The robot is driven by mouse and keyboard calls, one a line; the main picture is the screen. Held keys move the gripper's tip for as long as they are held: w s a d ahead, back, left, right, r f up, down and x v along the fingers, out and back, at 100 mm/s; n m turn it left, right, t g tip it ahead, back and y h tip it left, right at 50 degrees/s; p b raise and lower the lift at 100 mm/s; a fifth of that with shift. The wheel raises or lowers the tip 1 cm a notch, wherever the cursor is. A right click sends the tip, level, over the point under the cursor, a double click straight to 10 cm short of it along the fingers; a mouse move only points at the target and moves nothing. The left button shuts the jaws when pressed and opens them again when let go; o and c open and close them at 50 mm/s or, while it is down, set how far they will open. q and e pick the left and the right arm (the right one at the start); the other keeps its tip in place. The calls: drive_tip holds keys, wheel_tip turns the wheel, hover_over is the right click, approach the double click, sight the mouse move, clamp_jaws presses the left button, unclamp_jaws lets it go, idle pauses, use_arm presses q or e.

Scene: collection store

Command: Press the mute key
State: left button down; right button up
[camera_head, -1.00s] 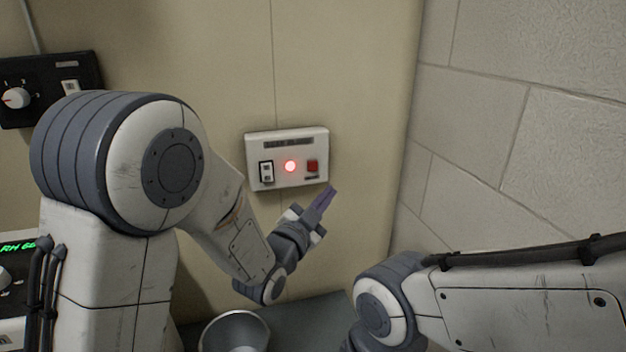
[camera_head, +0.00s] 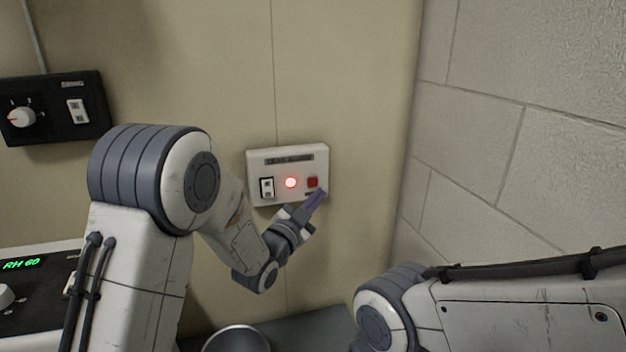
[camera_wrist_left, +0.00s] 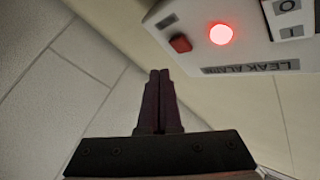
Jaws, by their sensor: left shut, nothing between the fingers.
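The white leak alarm panel (camera_head: 289,160) is fixed to the beige wall, with a lit red lamp (camera_head: 291,183) at its middle and a black-and-white rocker switch (camera_head: 267,187) at its left. A square red key (camera_head: 313,182) is at its right; its label is too small to read. In the left wrist view the red key (camera_wrist_left: 180,43) shows beside the lamp (camera_wrist_left: 221,34), upside down. My left gripper (camera_head: 322,194) is shut and empty, its fingertips just below the red key. In the wrist view the fingertips (camera_wrist_left: 159,73) appear apart from the key. My right gripper is out of view.
A black dial box (camera_head: 62,105) is on the wall at the left, with a unit showing a green RH 60 readout (camera_head: 21,264) below. A metal bowl (camera_head: 236,340) stands at the bottom on a dark surface (camera_head: 315,325). A block wall (camera_head: 520,130) closes the right side.

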sight(318, 183)
use_arm(q)
drive_tip(key=shift+w+a, duration=0.2)
drive_tip(key=shift+w, duration=0.4)
drive_tip(key=shift+w+a, duration=0.15)
drive_tip(key=shift+w, duration=0.4)
drive_tip(key=shift+w, duration=0.1)
idle(1.2)
drive_tip(key=shift+w+b, duration=0.15)
drive_tip(key=shift+b, duration=0.2)
drive_tip(key=shift+w+a, duration=0.1)
drive_tip(key=shift+w, duration=0.05)
drive_tip(key=shift+w+a, duration=0.15)
drive_tip(key=shift+w, duration=0.3)
idle(0.4)
drive_tip(key=shift+s, duration=0.1)
drive_tip(key=shift+s+d+b, duration=0.25)
drive_tip(key=shift+s+b, duration=0.35)
drive_tip(key=shift+s, duration=0.15)
